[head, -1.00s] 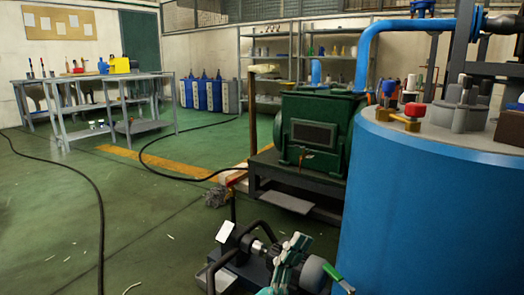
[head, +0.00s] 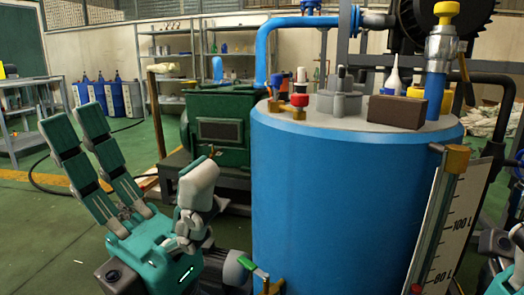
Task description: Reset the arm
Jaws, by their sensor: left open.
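Only a small teal and grey piece of my right arm or gripper (head: 504,264) shows at the lower right edge. Its fingers cannot be made out.
A large blue tank (head: 335,200) with valves on its lid stands close in the middle. A level scale (head: 450,228) is at its right. A green machine (head: 219,135) stands behind left. Green floor (head: 35,235) lies open at far left.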

